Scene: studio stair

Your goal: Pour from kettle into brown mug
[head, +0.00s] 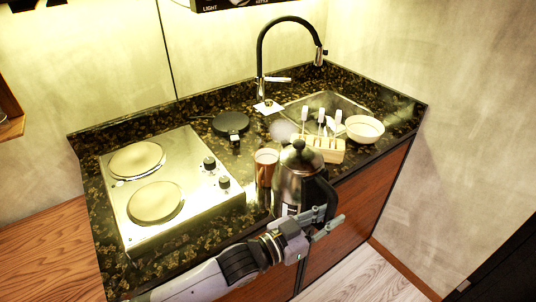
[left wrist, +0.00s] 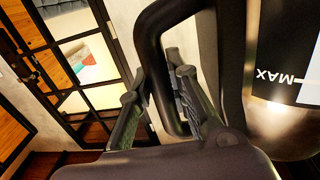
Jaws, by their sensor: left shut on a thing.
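The kettle (head: 298,180) is metallic with a black handle and a black lid knob. It is upright at the counter's front edge in the head view. My left gripper (head: 326,222) is shut on the kettle's handle, which also shows between the fingers in the left wrist view (left wrist: 178,75). The kettle's body with a dark MAX window fills the right of that view (left wrist: 285,115). The brown mug (head: 266,166) stands on the counter just left of the kettle, partly hidden by it. I cannot tell whether the kettle's base touches the counter. My right gripper is not in view.
A two-plate hob (head: 185,214) covers the left of the counter. A round black base (head: 231,123) is behind the mug. A wooden utensil holder (head: 328,152) and a white bowl (head: 364,129) stand right of the kettle by the sink. A black tap (head: 262,60) arches behind.

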